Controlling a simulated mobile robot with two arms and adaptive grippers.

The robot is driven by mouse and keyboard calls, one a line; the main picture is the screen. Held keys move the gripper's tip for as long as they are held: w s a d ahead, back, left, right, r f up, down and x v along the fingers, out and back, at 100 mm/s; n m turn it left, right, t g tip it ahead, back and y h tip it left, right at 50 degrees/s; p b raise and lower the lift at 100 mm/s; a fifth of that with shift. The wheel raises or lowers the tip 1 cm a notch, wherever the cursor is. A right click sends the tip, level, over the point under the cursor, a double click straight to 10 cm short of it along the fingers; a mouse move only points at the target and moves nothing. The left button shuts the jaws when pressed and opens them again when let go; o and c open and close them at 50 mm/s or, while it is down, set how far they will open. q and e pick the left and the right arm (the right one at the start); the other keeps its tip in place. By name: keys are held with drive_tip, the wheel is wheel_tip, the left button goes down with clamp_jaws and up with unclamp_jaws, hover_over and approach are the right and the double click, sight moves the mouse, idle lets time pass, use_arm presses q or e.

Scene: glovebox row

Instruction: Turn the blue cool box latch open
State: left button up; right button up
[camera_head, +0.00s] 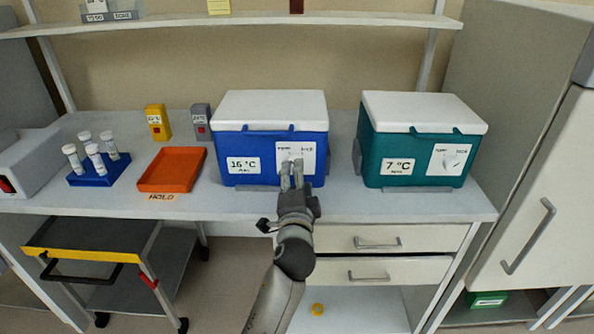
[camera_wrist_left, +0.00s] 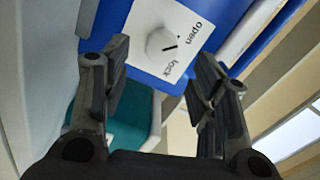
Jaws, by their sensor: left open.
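The blue cool box (camera_head: 240,145) with a white lid stands on the bench, its display reading 16 °C. Its white latch plate (camera_head: 308,153) is on the right of its front, partly hidden behind my left gripper (camera_head: 292,172). In the left wrist view the round pale latch knob (camera_wrist_left: 160,42) shows between the words "open" and "lock". Its dark mark points between the two words. My left gripper is open, its fingers (camera_wrist_left: 161,72) to either side of the knob in that view, and it holds nothing. Contact with the knob cannot be told. My right gripper is not in view.
A teal cool box (camera_head: 420,150) reading 7 °C, with a similar latch, stands to the right. An orange tray (camera_head: 172,171), a blue tube rack (camera_head: 98,172) and yellow (camera_head: 158,122) and grey (camera_head: 201,122) devices stand left. Drawers (camera_head: 377,241) lie below the bench.

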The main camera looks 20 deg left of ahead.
use_arm(q)
drive_tip(key=shift+v, duration=1.25)
